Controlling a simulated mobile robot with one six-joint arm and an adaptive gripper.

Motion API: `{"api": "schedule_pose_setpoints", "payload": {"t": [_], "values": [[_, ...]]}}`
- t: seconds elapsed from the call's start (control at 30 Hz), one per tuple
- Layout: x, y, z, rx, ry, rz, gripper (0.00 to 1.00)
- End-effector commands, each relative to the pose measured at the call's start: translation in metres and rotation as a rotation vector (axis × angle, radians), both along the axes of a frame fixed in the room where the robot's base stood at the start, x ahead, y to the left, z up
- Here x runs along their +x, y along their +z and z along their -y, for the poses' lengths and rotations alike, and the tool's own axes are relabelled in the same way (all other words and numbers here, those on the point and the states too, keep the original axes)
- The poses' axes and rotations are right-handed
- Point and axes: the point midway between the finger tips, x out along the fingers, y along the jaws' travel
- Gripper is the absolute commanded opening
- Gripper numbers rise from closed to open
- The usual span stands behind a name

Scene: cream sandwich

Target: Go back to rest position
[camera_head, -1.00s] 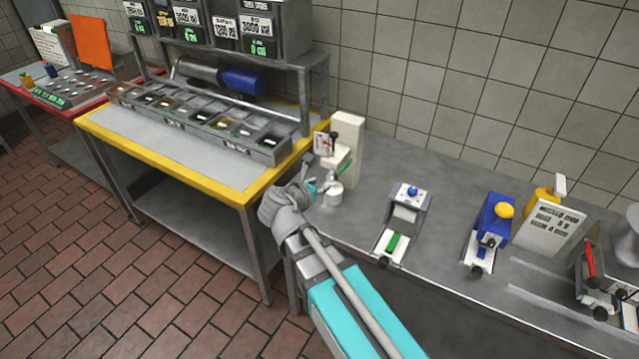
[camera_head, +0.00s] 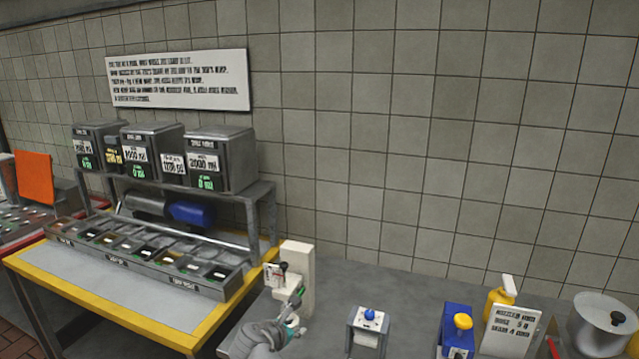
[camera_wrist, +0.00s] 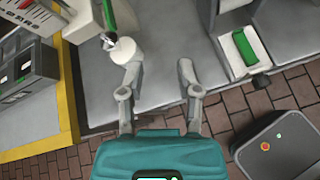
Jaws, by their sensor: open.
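My gripper (camera_wrist: 158,75) is open and empty in the wrist view, its two grey fingers spread apart above the edge of the grey counter. A small white cylinder (camera_wrist: 126,51) stands just beyond the left finger, under a white dispenser; I cannot tell whether the finger touches it. In the head view my gripper (camera_head: 290,328) shows at the bottom edge, in front of the white dispenser (camera_head: 299,280). Most of my arm is out of that picture.
A yellow-edged table (camera_head: 150,325) with a row of ingredient bins stands at left. On the counter to the right are a blue-knobbed device (camera_head: 369,325), a blue device with a yellow knob (camera_head: 457,338), a sign (camera_head: 507,330) and a pot (camera_head: 603,322). A tiled wall rises behind.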

Motion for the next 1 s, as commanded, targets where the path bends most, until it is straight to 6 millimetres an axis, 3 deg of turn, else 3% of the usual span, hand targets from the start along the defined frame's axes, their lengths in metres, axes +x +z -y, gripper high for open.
{"api": "schedule_pose_setpoints", "payload": {"t": [0.2, 0.5, 1.0], "values": [[-0.003, -0.025, 0.063, 0.296, -0.316, -0.015, 0.44], [-0.021, -0.055, 0.134, 0.675, -0.803, -0.002, 0.44], [-0.069, -0.086, 0.215, 1.148, -1.692, 0.080, 0.44]]}}
